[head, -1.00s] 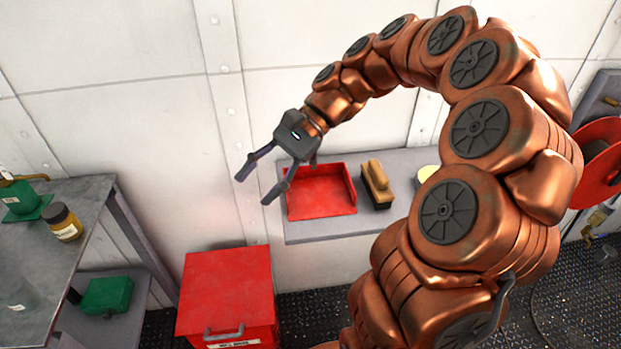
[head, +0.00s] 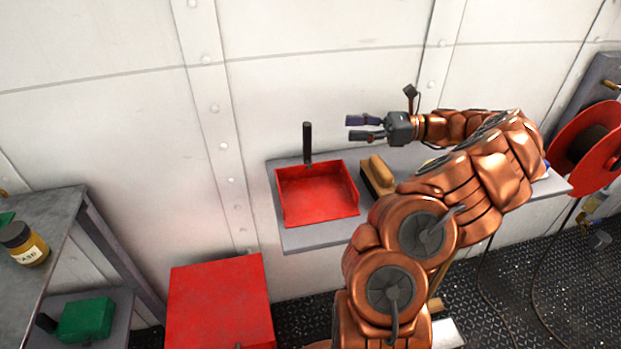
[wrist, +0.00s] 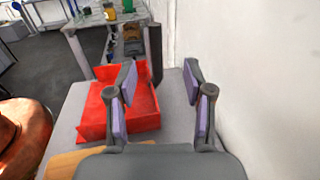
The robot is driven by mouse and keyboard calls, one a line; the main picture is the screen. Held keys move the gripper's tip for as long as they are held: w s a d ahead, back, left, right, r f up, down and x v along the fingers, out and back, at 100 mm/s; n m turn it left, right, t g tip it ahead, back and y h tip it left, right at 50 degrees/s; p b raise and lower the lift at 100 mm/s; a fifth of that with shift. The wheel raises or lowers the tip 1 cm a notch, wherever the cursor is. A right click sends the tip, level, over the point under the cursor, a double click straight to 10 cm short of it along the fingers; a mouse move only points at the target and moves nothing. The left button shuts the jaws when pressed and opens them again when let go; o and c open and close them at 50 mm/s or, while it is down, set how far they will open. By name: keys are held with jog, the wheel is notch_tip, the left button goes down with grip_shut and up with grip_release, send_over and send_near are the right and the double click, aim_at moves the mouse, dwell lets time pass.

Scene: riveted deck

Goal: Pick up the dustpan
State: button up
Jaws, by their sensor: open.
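The red dustpan (head: 318,197) lies on the left end of a grey wall shelf in the head view, its dark handle (head: 307,143) standing upright at the back, near the wall. In the wrist view the red pan (wrist: 145,108) is ahead, partly hidden by the left finger. The dark handle (wrist: 154,54) rises between and beyond the fingertips. My gripper (head: 356,128) is open and empty, to the right of the handle and apart from it, pointing left along the wall. It also shows in the wrist view (wrist: 160,75).
A wooden brush (head: 378,177) lies right of the dustpan on the shelf (head: 300,238), below my gripper. A red box (head: 220,300) stands below at left. A metal table (head: 50,220) holds a jar (head: 24,245). The wall is close behind the handle.

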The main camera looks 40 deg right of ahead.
aim_at(306, 132)
jog(key=shift+s+p+x, duration=0.15)
jog(key=shift+p+x, duration=0.1)
jog(key=shift+x, duration=2.75)
jog(key=shift+s+p+x, duration=0.1)
jog(key=shift+p+x, duration=0.1)
jog(key=shift+x, duration=2.8)
jog(key=shift+a+f, duration=0.1)
jog(key=shift+f, duration=0.05)
grip_shut()
